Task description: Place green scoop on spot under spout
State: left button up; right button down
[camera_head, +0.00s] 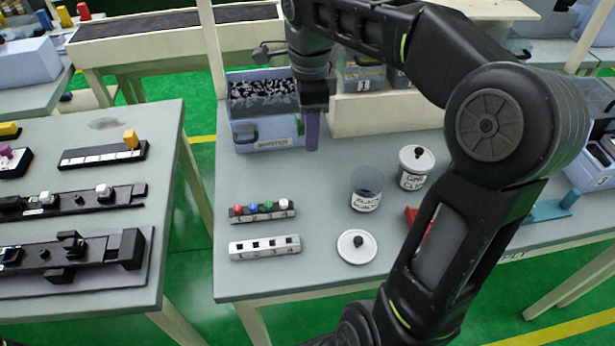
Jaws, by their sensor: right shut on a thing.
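My right gripper (313,97) is over the work table (330,180), at the right front corner of a lavender bin (268,133) of dark and pale bits. It is shut on an upright purple piece (312,130) that shows just below it. I cannot tell whether this piece touches the bin or the table. A teal piece (550,208) lies at the right table edge, partly behind my arm. A red piece (411,216) is mostly hidden by my arm. I cannot make out a spout or a marked spot. My left gripper is out of view.
A clear open jar (366,190), a lidded jar (415,168) and a loose white lid (357,246) stand mid-table. A rack with coloured knobs (262,210) and a white slotted block (265,247) lie left. The left table (100,125) holds black fixtures.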

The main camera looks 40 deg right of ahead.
dwell(0.3)
jog(key=shift+f, duration=0.3)
send_over(309, 176)
notch_tip(309, 176, down, 5)
jog(key=shift+f+b, duration=0.1)
jog(key=shift+b, duration=0.3)
jog(key=shift+f, duration=0.25)
jog(key=shift+f, duration=1.9)
